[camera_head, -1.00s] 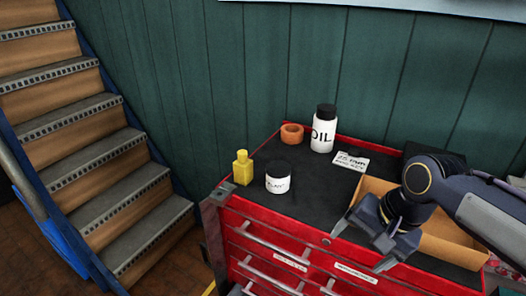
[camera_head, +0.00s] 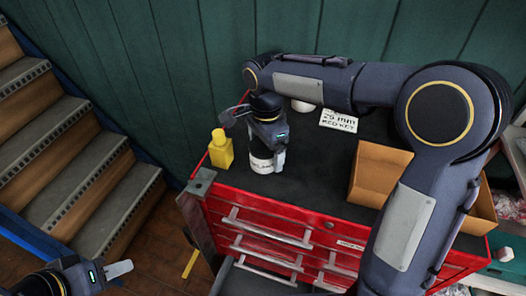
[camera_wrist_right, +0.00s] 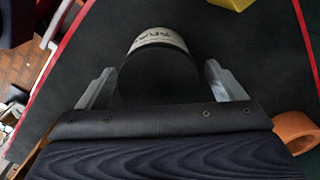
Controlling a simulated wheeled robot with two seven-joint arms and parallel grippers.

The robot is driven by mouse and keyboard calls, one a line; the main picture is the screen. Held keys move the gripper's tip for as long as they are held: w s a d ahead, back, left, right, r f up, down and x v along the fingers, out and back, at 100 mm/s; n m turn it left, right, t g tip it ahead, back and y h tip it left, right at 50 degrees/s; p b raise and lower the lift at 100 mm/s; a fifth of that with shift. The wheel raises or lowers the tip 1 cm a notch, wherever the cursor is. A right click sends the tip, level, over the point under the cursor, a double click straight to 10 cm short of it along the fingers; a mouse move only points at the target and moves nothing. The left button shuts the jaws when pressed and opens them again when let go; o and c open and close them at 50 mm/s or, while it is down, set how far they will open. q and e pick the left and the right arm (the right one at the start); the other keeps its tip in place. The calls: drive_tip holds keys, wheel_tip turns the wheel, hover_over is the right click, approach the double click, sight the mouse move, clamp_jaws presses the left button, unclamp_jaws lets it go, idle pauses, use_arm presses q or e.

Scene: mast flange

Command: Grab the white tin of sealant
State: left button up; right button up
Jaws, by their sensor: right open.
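The white tin (camera_head: 261,165) with a dark lid and partly hidden lettering stands upright on the black top of the red cabinet. My right gripper (camera_head: 262,142) is over it and hides its upper part in the head view. In the right wrist view the tin (camera_wrist_right: 158,40) sits between the two fingers of my right gripper (camera_wrist_right: 163,82). The jaws are open, with a small gap visible beside the lid. My left gripper (camera_head: 112,272) is at the bottom left, away from the cabinet; its jaw opening is not clear.
A yellow bottle (camera_head: 221,150) stands just left of the tin. An open cardboard box (camera_head: 378,172) is to the right, behind my right arm. A white card (camera_head: 338,120) lies at the back. An orange ring (camera_wrist_right: 295,130) shows in the wrist view. The oil bottle is mostly hidden.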

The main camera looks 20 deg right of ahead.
drive_tip(key=shift+f, duration=0.9)
drive_tip(key=shift+c, duration=0.2)
drive_tip(key=c, duration=1.2)
drive_tip(key=shift+r, duration=0.1)
